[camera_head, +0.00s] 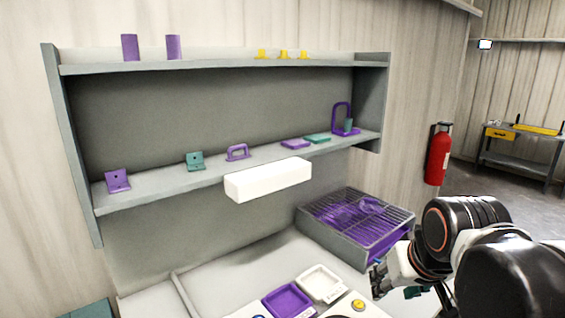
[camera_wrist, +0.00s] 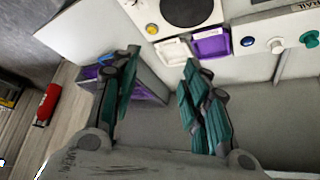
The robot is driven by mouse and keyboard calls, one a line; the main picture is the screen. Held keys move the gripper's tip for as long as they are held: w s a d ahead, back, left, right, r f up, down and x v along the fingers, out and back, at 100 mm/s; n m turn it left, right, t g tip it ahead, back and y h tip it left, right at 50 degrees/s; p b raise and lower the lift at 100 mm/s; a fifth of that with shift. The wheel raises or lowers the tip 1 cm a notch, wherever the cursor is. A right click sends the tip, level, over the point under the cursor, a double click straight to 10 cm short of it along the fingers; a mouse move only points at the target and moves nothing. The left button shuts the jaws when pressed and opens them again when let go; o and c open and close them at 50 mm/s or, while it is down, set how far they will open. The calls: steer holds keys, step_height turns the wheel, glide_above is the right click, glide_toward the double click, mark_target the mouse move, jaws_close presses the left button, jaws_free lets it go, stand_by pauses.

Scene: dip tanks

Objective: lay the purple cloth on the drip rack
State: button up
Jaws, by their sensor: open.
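The drip rack (camera_head: 333,247) is a grey box with a wire grid top and purple showing inside, at the right end of the bench. The purple cloth (camera_head: 369,205) lies crumpled on the grid, towards the back; its exact outline blends with the purple below. My gripper (camera_head: 378,279) is beside the front right of the rack, partly hidden by my arm. In the wrist view, my gripper (camera_wrist: 162,58) has its teal-padded fingers spread wide with nothing between them. The rack (camera_wrist: 150,85) shows there behind the fingers, partly covered by the left one.
A purple tray (camera_head: 287,300) and a white tray (camera_head: 320,283) sit on the bench left of my gripper. A white box (camera_head: 268,180) juts out below the lower shelf (camera_head: 215,175), which holds small purple and teal parts. A red extinguisher (camera_head: 438,155) hangs on the wall.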

steer(key=s+f+t+b, duration=0.1)
steer(key=s+f, duration=0.6)
steer(key=shift+a+f, duration=0.3)
steer(key=shift+s, duration=0.1)
stand_by(0.6)
